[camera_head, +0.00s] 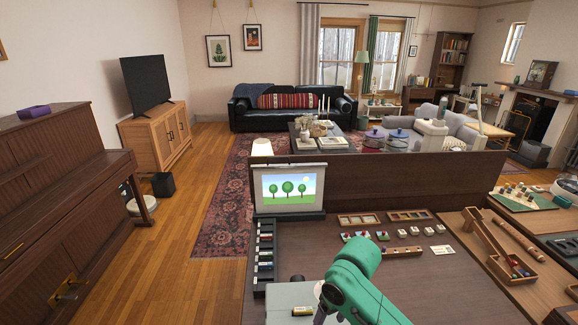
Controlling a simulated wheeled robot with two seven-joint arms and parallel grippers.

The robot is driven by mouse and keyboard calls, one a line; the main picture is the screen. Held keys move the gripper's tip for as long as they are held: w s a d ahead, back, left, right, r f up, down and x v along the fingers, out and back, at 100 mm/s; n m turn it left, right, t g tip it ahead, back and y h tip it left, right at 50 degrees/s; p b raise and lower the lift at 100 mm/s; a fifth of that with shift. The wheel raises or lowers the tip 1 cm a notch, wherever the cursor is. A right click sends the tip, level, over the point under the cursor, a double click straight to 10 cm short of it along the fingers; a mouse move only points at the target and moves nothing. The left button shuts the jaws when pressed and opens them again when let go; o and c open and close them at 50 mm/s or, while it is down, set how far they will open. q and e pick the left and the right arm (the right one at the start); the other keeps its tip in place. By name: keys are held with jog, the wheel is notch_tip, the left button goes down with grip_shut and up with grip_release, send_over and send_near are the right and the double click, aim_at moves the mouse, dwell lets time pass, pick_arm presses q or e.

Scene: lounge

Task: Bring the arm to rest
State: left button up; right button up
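One of my arms, green, rises from the bottom edge over the brown desk (440,285). It bends at a joint a little right of the middle of the view and comes down again toward the bottom edge. No gripper fingers show on it; its end is hidden or out of frame. It appears to be my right arm. My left arm and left gripper are not in view.
A screen with a tree picture (289,188) stands at the desk's back left. Wooden trays (409,215) and small blocks (383,236) lie along the back. A dark rack (264,250) stands at the left edge. A grey box (290,296) is close to the arm. The desk's right front is clear.

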jog(key=s+d+f+m+t+h, duration=0.1)
jog(key=s+d+f+m, duration=0.1)
jog(key=s+d+f, duration=0.4)
jog(key=s+d+f+m+t, duration=0.1)
jog(key=s+d+t, duration=0.1)
jog(key=s+d, duration=0.65)
notch_tip(320, 180, down, 23)
jog(key=s+g+b, duration=0.1)
jog(key=s+b, duration=0.1)
jog(key=b, duration=0.2)
pick_arm(q)
notch_tip(320, 180, down, 7)
jog(key=s+b, duration=0.1)
jog(key=b, duration=0.1)
jog(key=shift+b, duration=0.4)
pick_arm(e)
jog(key=s+d+f+g, duration=0.1)
jog(key=s+d+f, duration=0.1)
jog(key=s+f, duration=1.5)
notch_tip(320, 180, down, 3)
jog(key=shift+s+r+g+h, duration=0.1)
jog(key=shift+s+g+h, duration=0.2)
jog(key=shift+s, duration=0.05)
pick_arm(q)
jog(key=shift+s+a+r, duration=0.1)
